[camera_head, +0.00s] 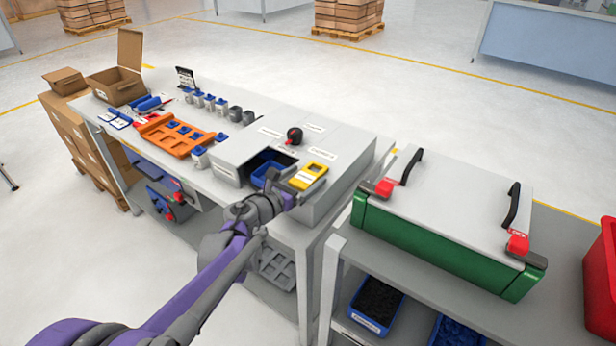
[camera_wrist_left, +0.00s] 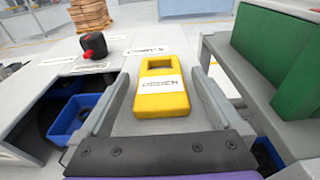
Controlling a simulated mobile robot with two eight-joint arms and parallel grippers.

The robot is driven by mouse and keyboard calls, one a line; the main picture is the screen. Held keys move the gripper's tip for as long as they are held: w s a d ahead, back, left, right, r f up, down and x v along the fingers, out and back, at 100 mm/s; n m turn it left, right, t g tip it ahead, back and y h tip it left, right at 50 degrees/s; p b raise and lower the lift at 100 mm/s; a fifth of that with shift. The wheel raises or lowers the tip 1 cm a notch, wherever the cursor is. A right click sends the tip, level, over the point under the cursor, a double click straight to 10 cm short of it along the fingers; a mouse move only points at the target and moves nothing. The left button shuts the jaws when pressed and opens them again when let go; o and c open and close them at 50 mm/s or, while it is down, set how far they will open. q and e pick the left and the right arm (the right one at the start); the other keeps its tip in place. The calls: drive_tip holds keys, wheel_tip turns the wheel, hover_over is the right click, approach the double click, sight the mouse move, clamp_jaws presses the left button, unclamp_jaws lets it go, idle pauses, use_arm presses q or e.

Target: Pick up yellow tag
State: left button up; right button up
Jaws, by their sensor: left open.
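The yellow tag (camera_head: 314,169) lies flat on the grey box-like top at the right end of the workbench. It has a rectangular hole at one end and a white printed label. In the left wrist view the yellow tag (camera_wrist_left: 162,104) shows between the two fingers of my left gripper (camera_wrist_left: 160,82), with space on both sides. In the head view my left gripper (camera_head: 286,183) is at the tag's near left side. It is open and holds nothing. Its height above the surface is hard to tell. My right gripper is not in view.
A black-and-red knob (camera_head: 294,135) stands on the grey top. A blue bin (camera_head: 266,173) sits in an opening beside the gripper. An orange tray (camera_head: 172,137) lies farther left. A green case (camera_head: 440,250) with a grey lid and black handles stands right, across a gap.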

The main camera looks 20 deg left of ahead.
use_arm(q)
drive_tip(key=c, duration=1.3)
drive_tip(key=shift+c, duration=0.2)
drive_tip(key=shift+r, duration=0.1)
